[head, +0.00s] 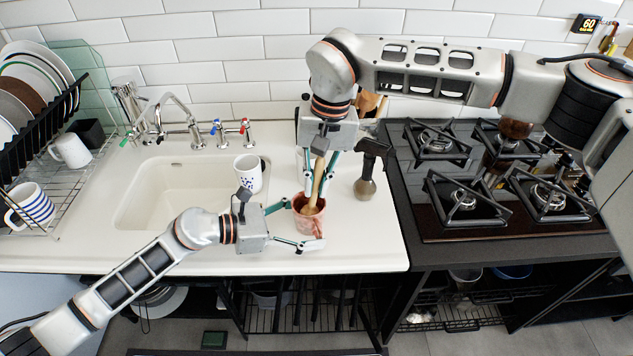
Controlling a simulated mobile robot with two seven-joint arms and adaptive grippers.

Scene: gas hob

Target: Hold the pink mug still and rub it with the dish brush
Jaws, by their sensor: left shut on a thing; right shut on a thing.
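The pink mug (307,224) stands upright on the white counter, right of the sink. My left gripper (303,226) reaches in from the left and is shut on the mug, with its fingers at the mug's sides. The dish brush (318,180) has a wooden handle and is held roughly upright, its lower end inside the mug's opening. My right gripper (318,187) comes down from above and is shut on the brush handle. The brush head is partly hidden by the mug's rim.
A white mug with dark marks (248,173) stands near the sink's (140,205) right edge. A dark-handled utensil (367,175) stands right of my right gripper. The gas hob (480,215) lies to the right, a dish rack (60,175) to the left. The counter's front edge is close below the mug.

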